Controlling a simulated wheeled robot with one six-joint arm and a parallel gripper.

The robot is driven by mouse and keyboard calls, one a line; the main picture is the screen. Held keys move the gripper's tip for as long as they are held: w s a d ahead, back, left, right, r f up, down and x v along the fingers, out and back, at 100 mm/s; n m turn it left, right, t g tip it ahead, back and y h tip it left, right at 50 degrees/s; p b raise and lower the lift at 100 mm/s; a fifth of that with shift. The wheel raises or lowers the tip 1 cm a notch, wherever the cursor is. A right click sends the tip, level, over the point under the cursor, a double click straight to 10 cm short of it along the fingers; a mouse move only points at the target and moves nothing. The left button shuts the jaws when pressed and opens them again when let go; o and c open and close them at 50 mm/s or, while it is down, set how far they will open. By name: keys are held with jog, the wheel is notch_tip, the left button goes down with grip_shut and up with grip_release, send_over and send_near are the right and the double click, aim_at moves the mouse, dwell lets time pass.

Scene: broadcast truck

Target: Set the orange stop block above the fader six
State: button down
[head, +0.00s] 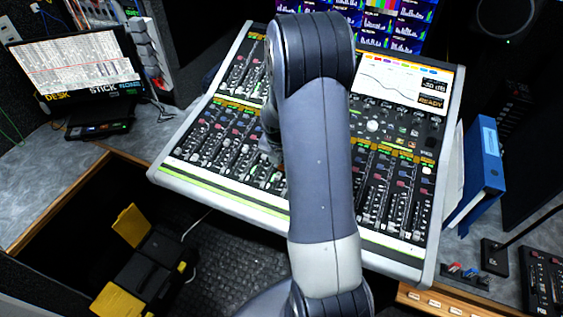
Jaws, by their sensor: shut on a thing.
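The mixing console (228,184) fills the middle, with rows of faders on its sloped top. My arm stands in front of it and covers its centre columns. A grey end part of my gripper (271,148) shows at the arm's left edge, low over the left-centre faders. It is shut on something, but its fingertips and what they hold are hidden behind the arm. I cannot make out the orange stop block anywhere. I cannot tell which fader is number six; the channel labels are too small to read.
A monitor (75,75) stands on the left desk. A blue binder (484,165) stands right of the console. A small control box (545,280) sits at the lower right. A black case with yellow parts (140,265) lies on the floor at lower left.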

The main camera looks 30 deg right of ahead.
jog(key=shift+f, duration=0.25)
jog(key=c, duration=1.2)
grip_release()
jog(key=shift+c, duration=0.2)
notch_tip(320, 180, up, 11)
jog(key=a, duration=0.1)
jog(key=shift+s+f+b, duration=0.15)
jog(key=shift+s+b, duration=0.3)
